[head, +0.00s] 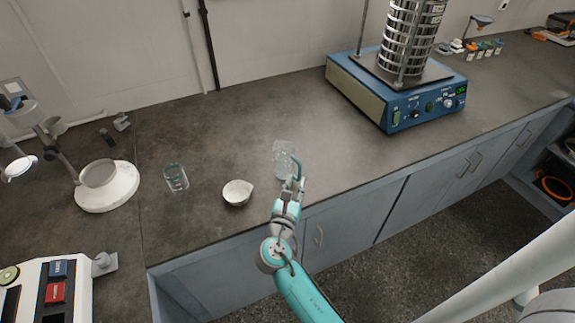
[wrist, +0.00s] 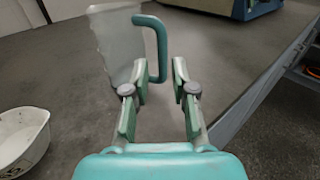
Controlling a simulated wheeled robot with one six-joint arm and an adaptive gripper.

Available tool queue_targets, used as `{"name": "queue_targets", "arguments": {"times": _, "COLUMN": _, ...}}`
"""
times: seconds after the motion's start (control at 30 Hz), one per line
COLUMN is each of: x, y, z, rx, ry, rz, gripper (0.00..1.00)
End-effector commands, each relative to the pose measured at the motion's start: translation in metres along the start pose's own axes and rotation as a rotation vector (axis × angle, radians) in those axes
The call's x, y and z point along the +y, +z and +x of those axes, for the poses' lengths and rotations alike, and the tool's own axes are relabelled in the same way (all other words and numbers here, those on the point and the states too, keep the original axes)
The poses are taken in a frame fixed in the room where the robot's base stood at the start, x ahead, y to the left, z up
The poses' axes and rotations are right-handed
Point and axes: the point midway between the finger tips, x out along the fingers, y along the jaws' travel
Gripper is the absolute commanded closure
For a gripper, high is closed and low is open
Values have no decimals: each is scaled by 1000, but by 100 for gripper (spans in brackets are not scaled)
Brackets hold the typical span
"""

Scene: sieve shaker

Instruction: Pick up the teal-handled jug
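The teal-handled jug (head: 283,156) stands upright on the grey bench, a clear body with its teal handle on the right side. In the wrist view the jug's translucent body (wrist: 112,45) is at upper left, and its teal handle (wrist: 163,45) curves down at upper middle. My gripper (head: 291,184) is close to the jug on its near side. In the wrist view my gripper (wrist: 160,75) is open, with the handle's lower part in line with the gap between its fingers. I cannot tell whether a finger touches the handle.
A white spouted bowl (head: 237,192) stands left of my gripper, and a glass beaker (head: 176,178) stands farther left. The blue sieve shaker (head: 400,105) stands at back right. The bench's front edge runs just below the jug. Bench between jug and shaker is clear.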

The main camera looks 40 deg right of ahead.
Motion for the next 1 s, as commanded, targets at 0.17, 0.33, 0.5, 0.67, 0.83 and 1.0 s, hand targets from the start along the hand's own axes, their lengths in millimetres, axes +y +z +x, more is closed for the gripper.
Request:
{"name": "queue_targets", "arguments": {"times": 0.17, "x": -3, "y": 0, "z": 22, "rx": -1, "ry": -4, "rz": 2, "gripper": 74}}
{"name": "queue_targets", "arguments": {"times": 0.33, "x": -3, "y": 0, "z": 44, "rx": -1, "ry": -1, "rz": 2, "gripper": 74}}
{"name": "queue_targets", "arguments": {"times": 0.5, "x": -3, "y": 0, "z": 51, "rx": -1, "ry": 0, "rz": 1, "gripper": 74}}
{"name": "queue_targets", "arguments": {"times": 0.67, "x": -3, "y": 0, "z": 51, "rx": -1, "ry": 1, "rz": 1, "gripper": 74}}
{"name": "queue_targets", "arguments": {"times": 0.83, "x": -3, "y": 0, "z": 50, "rx": -1, "ry": 1, "rz": 1, "gripper": 100}}
{"name": "queue_targets", "arguments": {"times": 1.0, "x": -3, "y": 0, "z": 51, "rx": -2, "ry": 1, "rz": 2, "gripper": 100}}
